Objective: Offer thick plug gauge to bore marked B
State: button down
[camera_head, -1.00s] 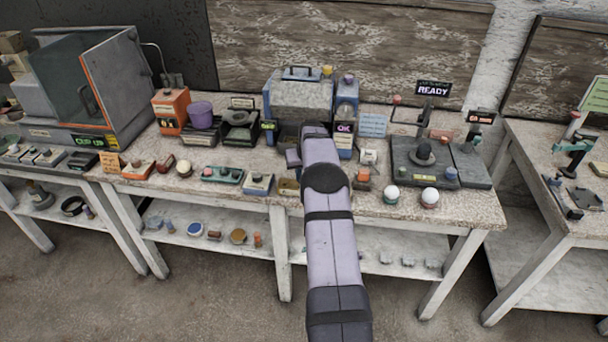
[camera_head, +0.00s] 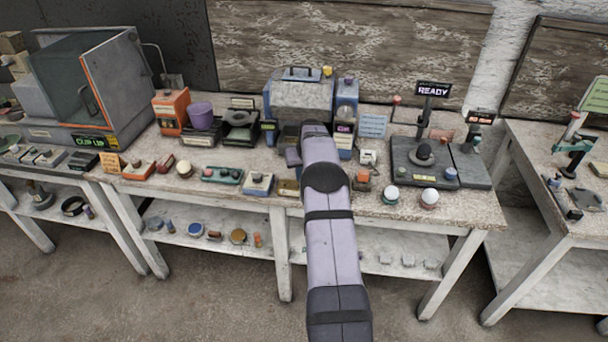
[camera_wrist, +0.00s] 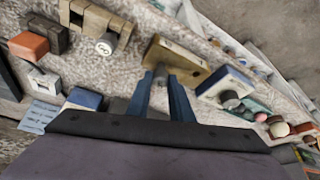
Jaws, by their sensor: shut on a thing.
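My gripper shows in the wrist view (camera_wrist: 163,82) as two blue fingers, shut on a small grey cylinder (camera_wrist: 160,76), which looks like the plug gauge. Its tip overlaps the near left end of a brass-coloured block (camera_wrist: 180,61); I cannot tell whether it touches or enters it. In the head view the brass block (camera_head: 288,188) sits near the bench's front edge, left of my arm, and my arm hides the gripper.
In the wrist view a white-and-blue block (camera_wrist: 226,84) with a dark knob stands right of the brass block. A tan slotted block (camera_wrist: 97,18) with a white-ended cylinder lies to the left. In the head view, white balls (camera_head: 429,198) sit by the front edge.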

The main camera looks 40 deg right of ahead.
jog(key=shift+r+p, duration=1)
jog(key=shift+r, duration=0.9)
jog(key=shift+f, duration=0.15)
